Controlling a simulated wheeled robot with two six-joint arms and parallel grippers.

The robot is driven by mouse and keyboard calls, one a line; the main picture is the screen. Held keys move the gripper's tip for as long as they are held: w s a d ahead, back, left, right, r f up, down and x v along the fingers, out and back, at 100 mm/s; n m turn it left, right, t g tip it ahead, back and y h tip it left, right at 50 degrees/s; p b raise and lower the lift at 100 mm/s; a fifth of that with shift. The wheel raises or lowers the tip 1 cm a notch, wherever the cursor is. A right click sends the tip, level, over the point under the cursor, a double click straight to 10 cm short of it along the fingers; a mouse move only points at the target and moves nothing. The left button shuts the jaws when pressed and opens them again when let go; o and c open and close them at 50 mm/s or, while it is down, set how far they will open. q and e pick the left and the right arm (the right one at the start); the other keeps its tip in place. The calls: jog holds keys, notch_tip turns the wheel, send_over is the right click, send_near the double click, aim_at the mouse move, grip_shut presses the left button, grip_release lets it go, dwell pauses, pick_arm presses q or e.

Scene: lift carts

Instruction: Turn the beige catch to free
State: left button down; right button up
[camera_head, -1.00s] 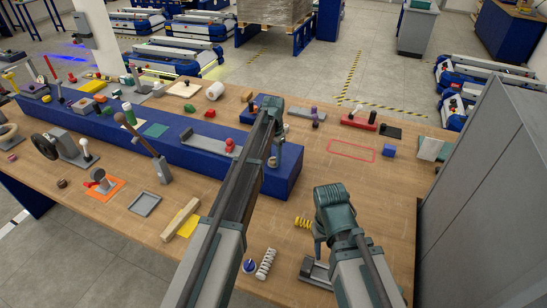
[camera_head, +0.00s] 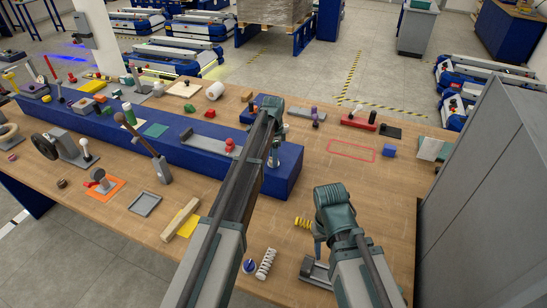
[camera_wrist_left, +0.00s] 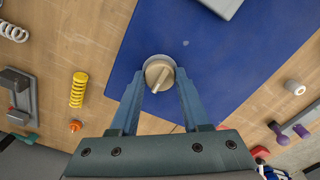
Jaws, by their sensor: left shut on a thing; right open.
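The beige catch (camera_wrist_left: 158,72) shows in the left wrist view as a round knob with a raised bar across it, seated in a pale round collar on a blue raised block (camera_wrist_left: 215,75). The bar slants from lower left to upper right. My left gripper (camera_wrist_left: 161,88) has its two fingers on either side of the catch, shut on it. In the head view my left gripper (camera_head: 274,160) is low over the right end of the blue block, and the arm hides the catch. My right gripper (camera_head: 317,248) is open, over the table's front right part.
In the left wrist view a yellow spring (camera_wrist_left: 78,90) and a grey bracket (camera_wrist_left: 18,95) lie left of the block. In the head view a white spring (camera_head: 265,264) lies between my arms.

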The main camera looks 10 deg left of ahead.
dwell(0.4)
pick_arm(q)
jog(key=shift+c, duration=1.9)
grip_release()
notch_tip(320, 180, up, 14)
jog(key=p, duration=1.4)
jog(key=shift+f, duration=0.1)
